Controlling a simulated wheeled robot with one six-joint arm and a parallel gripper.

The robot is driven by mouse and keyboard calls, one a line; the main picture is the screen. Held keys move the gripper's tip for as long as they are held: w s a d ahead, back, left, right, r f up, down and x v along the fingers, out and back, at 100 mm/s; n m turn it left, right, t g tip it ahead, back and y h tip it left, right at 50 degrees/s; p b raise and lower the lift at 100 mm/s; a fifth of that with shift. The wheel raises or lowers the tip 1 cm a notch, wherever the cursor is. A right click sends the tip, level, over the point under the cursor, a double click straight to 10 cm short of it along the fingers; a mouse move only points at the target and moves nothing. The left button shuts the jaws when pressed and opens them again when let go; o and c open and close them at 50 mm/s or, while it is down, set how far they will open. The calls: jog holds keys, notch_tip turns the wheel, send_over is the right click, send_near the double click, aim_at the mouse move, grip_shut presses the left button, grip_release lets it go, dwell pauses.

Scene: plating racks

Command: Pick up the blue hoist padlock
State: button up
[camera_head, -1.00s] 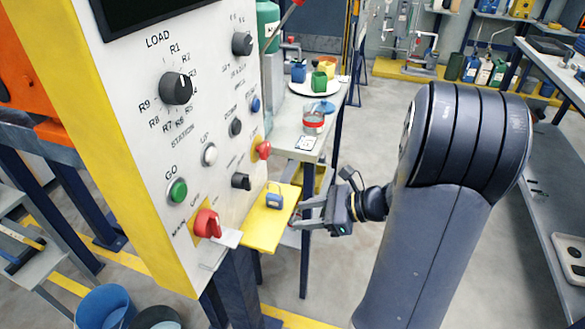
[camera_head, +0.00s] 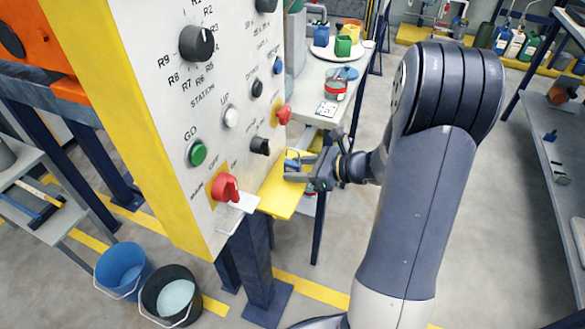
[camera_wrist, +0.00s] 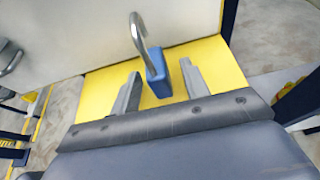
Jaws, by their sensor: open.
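The blue hoist padlock (camera_wrist: 158,82) stands on the yellow shelf (camera_wrist: 98,92) in the wrist view, its grey shackle pointing up. My gripper (camera_wrist: 160,70) is open, with one finger on each side of the padlock body.
The white control panel (camera_head: 160,110) with knobs and buttons rises just beside the shelf. A red main switch (camera_head: 226,188) juts out near the shelf's left end. Behind is a grey table (camera_head: 312,88) with a plate of cups. Buckets stand on the floor at lower left.

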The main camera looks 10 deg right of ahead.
jog(key=shift+w+a+f, duration=0.1)
jog(key=shift+w+a, duration=0.1)
jog(key=shift+a, duration=0.1)
jog(key=shift+c, duration=0.3)
grip_shut()
